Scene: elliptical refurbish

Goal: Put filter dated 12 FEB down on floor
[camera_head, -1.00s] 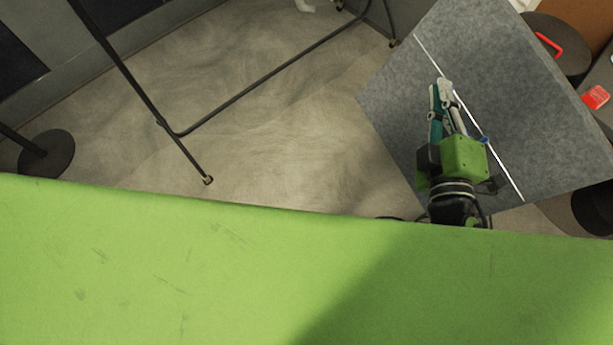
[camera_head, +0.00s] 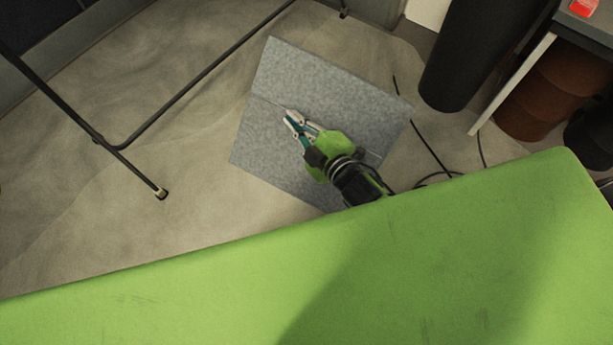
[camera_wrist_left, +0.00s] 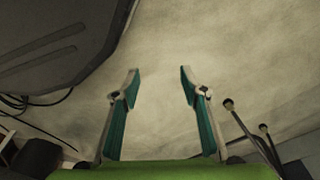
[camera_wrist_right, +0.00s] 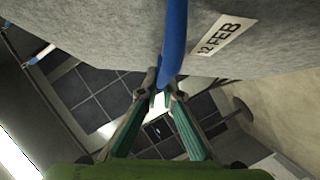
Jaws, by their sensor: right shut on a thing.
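The filter dated 12 FEB is a grey felt-like panel (camera_head: 350,90) in the head view, below my head and over the floor. In the right wrist view its grey side (camera_wrist_right: 100,40) fills the top, with a white label (camera_wrist_right: 222,36) reading 12 FEB and a blue strap (camera_wrist_right: 173,45). My right gripper (camera_head: 290,118) is shut on the filter; in the right wrist view its fingertips (camera_wrist_right: 160,95) close at the blue strap. I cannot tell whether the filter touches the floor. My left gripper (camera_wrist_left: 160,85) is open and empty in the left wrist view, above bare floor.
The concrete floor (camera_head: 190,150) is clear left of the filter. A black metal frame (camera_head: 120,146) stands at the left. A dark cylinder (camera_head: 475,55), a table (camera_head: 585,28) and cables (camera_head: 425,145) lie to the right.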

